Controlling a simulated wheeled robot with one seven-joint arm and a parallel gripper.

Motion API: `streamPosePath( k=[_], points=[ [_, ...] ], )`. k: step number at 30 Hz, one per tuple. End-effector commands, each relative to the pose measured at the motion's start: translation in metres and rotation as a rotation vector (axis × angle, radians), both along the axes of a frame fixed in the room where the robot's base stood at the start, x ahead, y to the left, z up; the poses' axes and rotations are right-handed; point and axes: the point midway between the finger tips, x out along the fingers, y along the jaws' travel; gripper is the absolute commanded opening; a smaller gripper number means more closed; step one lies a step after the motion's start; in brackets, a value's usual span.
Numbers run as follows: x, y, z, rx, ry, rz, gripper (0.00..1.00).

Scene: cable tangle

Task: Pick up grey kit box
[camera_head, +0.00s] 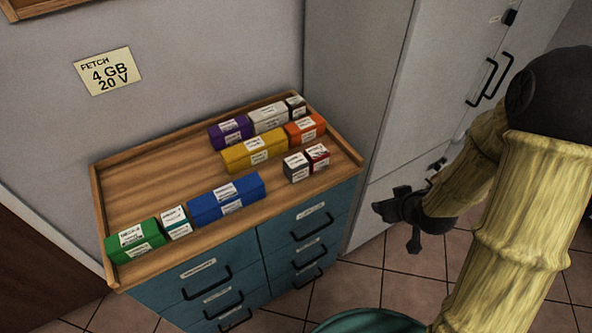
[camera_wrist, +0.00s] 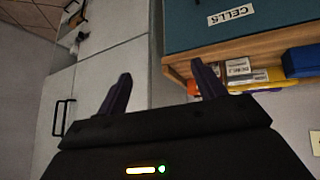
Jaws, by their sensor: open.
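A small grey box (camera_head: 296,168) with a white label on top stands near the right front of the wooden tray top (camera_head: 180,165), beside a small dark red box (camera_head: 318,156). A paler grey-white box (camera_head: 268,118) stands in the back row, and a small dark box (camera_head: 296,104) is at its right. I cannot tell from the labels which is the kit box. My gripper (camera_head: 396,228) is open and empty, right of the cabinet and apart from all boxes. In the wrist view my gripper (camera_wrist: 163,70) has its fingers spread, with the tray edge and boxes beyond the right finger.
Purple (camera_head: 230,132), yellow (camera_head: 255,150) and orange (camera_head: 304,129) boxes stand close around the pale box. Blue (camera_head: 226,199), teal-white (camera_head: 176,223) and green (camera_head: 135,240) boxes line the front left. A raised rim surrounds the top. A tall grey locker (camera_head: 385,100) stands at the right.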

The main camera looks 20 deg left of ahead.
Motion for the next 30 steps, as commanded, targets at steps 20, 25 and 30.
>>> streamPosePath(
  k=[20, 25, 30],
  points=[
    [-0.025, 0.135, -0.062, 0.586, -0.53, 0.372, 0.69],
    [-0.032, 0.137, -0.058, 0.67, -0.593, 0.354, 0.69],
    [-0.032, 0.137, -0.056, 0.679, -0.603, 0.352, 0.69]
  ],
)
